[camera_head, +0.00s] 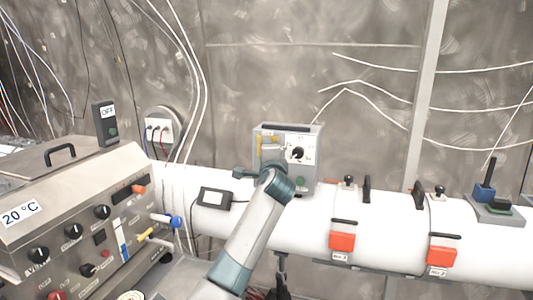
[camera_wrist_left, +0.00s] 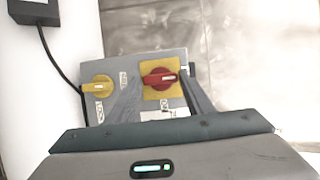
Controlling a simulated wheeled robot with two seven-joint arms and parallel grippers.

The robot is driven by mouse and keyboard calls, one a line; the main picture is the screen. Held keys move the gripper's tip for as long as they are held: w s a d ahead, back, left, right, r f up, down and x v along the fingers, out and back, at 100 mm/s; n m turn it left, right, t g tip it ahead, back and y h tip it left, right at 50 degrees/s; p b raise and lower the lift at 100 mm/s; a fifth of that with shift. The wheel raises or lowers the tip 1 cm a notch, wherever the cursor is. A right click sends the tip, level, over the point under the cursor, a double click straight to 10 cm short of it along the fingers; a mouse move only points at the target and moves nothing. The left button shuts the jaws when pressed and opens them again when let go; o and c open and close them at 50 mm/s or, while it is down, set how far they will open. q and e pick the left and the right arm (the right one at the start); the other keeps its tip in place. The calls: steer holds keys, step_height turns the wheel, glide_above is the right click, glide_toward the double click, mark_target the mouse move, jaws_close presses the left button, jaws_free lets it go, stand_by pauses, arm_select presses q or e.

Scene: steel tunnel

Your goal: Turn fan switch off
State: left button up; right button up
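In the left wrist view a grey switch box carries a red rotary switch (camera_wrist_left: 160,78) on a yellow plate and a yellow rotary switch (camera_wrist_left: 99,87) to its left. The red handle lies roughly sideways. Labels sit near both switches; I cannot read which one is the fan's. My left gripper (camera_wrist_left: 162,84) is open, with one finger on each side of the red switch; contact cannot be told. In the head view my left arm comes up from the bottom and hides its fingers. A grey box (camera_head: 310,137) with a black knob stands behind it. My right gripper is not in view.
A steel control panel (camera_head: 70,235) with several knobs stands at the left. A thick white pipe (camera_head: 390,240) with red-orange clamps (camera_head: 342,242) runs along the wall. A small black box (camera_head: 213,197) with a cable sits on the pipe.

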arm_select(q)
steer(key=shift+o, duration=1.1)
steer(key=shift+a, duration=0.1)
steer(key=shift+s, duration=0.15)
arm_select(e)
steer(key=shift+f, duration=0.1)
arm_select(q)
steer(key=s+d+b, duration=0.1)
steer(key=s+b, duration=0.4)
steer(key=s, duration=1.2)
steer(key=shift+d, duration=0.2)
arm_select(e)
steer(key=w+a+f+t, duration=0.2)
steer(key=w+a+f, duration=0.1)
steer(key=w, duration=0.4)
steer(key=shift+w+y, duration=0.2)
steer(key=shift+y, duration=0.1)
